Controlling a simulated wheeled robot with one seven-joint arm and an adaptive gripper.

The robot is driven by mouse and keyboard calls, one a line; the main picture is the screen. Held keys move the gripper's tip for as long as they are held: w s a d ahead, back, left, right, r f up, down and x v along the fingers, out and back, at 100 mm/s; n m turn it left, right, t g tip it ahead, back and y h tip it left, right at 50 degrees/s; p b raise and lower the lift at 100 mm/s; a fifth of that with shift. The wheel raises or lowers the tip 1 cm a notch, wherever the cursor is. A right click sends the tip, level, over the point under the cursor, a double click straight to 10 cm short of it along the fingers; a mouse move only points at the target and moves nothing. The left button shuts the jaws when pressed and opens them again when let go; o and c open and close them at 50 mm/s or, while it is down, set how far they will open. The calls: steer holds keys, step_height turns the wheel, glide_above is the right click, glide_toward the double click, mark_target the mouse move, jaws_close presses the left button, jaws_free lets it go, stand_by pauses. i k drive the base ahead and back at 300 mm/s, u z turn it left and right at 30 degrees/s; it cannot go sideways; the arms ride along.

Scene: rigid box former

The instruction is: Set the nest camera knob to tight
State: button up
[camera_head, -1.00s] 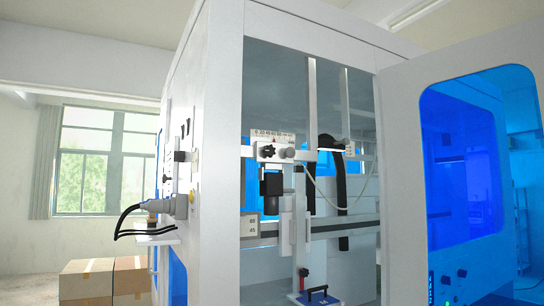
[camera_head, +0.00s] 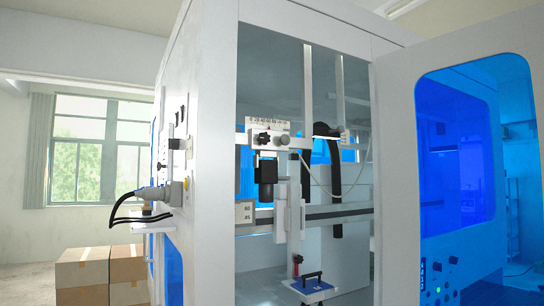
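Inside the machine's open doorway, a black camera-like cylinder (camera_head: 266,172) hangs below a white bracket plate (camera_head: 268,126) with a printed scale. A dark knob (camera_head: 262,138) sits on the bracket's face, left of centre. A second dark knob (camera_head: 284,140) sits just to its right. I cannot tell which knob belongs to the nest camera, and no tight or loose marking is readable. My gripper is not in view.
The machine's door (camera_head: 400,150) with a blue window stands open on the right. A rail (camera_head: 345,211) crosses the interior. A blue plate with a black handle (camera_head: 310,284) sits low inside. A grey plug with black cables (camera_head: 158,194) juts from the left side. Cardboard boxes (camera_head: 82,266) stand left.

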mark_target(264, 138)
steer(key=u, duration=0.05)
steer(key=k, duration=0.5)
steer(key=u, duration=0.8)
steer(key=i, duration=0.85)
steer(key=z, duration=1.55)
